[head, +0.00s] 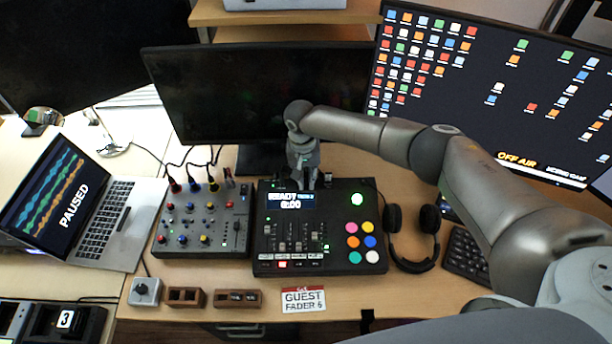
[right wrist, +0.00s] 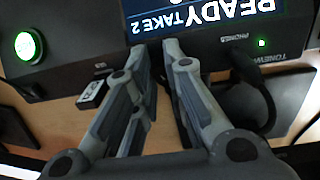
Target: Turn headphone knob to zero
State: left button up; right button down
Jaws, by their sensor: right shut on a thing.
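A black mixer console (head: 345,217) with a lit screen, several faders and coloured pads stands mid-table. My right gripper (head: 304,184) reaches down at the console's back edge, behind the screen. In the right wrist view my right gripper (right wrist: 155,45) has its fingertips close together at the console's rear face (right wrist: 112,28), beside a PHONES label (right wrist: 230,40). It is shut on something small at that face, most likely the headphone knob. The knob itself is hidden by the fingers, so its angle cannot be read. My left gripper is not in view.
A dark cable plug (right wrist: 252,85) sits close to the fingers at the console's back. A smaller grey mixer (head: 222,238) stands left of the console, headphones (head: 414,262) right. A dark monitor (head: 250,95) rises behind. A GUEST FADER 6 card (head: 303,299) lies in front.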

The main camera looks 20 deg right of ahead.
jog(key=n+p, duration=0.1)
jog(key=n, duration=0.4)
jog(key=n+p, duration=0.1)
jog(key=n, duration=0.4)
jog(key=shift+t, duration=0.3)
jog(key=n, duration=0.5)
jog(key=shift+n, duration=0.4)
jog(key=shift+d+n+y, duration=0.1)
jog(key=shift+n+y, duration=0.2)
jog(key=shift+n, duration=2)
jog(key=c, duration=1.4)
grip_release()
jog(key=shift+r, duration=0.1)
